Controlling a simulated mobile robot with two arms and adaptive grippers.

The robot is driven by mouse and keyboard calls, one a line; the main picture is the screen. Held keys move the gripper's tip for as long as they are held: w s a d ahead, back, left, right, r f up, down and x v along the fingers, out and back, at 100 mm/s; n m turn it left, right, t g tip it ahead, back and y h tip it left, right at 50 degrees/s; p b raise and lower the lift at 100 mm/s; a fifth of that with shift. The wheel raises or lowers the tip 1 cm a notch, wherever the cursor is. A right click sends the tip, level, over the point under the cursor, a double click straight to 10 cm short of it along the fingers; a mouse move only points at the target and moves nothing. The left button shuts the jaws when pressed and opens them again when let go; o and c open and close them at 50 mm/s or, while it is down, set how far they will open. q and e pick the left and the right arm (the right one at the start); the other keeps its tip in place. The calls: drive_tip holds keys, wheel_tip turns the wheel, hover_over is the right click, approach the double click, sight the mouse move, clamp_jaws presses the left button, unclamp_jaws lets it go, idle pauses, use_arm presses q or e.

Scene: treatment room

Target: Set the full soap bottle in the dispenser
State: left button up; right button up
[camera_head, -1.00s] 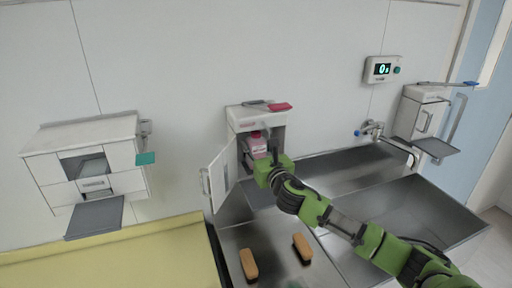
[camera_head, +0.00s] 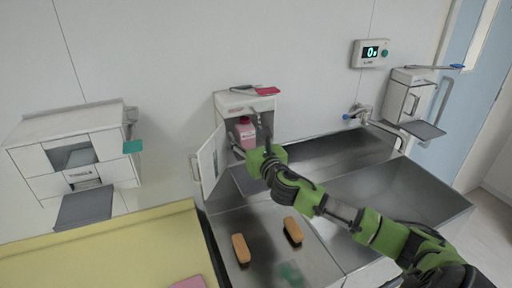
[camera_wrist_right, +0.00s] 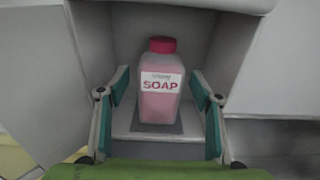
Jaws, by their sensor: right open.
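The pink soap bottle (camera_head: 246,131) with a red cap stands upright inside the open wall dispenser (camera_head: 232,103). In the right wrist view the bottle (camera_wrist_right: 159,84) rests on the dispenser's floor, its SOAP label facing out. My right gripper (camera_head: 261,150) is at the dispenser's opening. In the right wrist view its open fingers (camera_wrist_right: 158,110) are on either side of the bottle, with a gap on both sides. The dispenser door (camera_head: 207,163) hangs open to the left. My left gripper is not in view.
Below is a steel sink unit (camera_head: 315,225) with two brown brushes (camera_head: 241,248) (camera_head: 293,230) on its drainboard. A towel dispenser (camera_head: 75,155) hangs left. A second dispenser (camera_head: 404,100) and a tap (camera_head: 362,113) are right. A red item (camera_head: 267,91) lies on the dispenser's top.

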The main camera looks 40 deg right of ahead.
drive_tip(key=v, duration=0.9)
drive_tip(key=shift+s+a+r, duration=0.1)
drive_tip(key=shift+s+a, duration=0.05)
drive_tip(key=shift+s, duration=0.2)
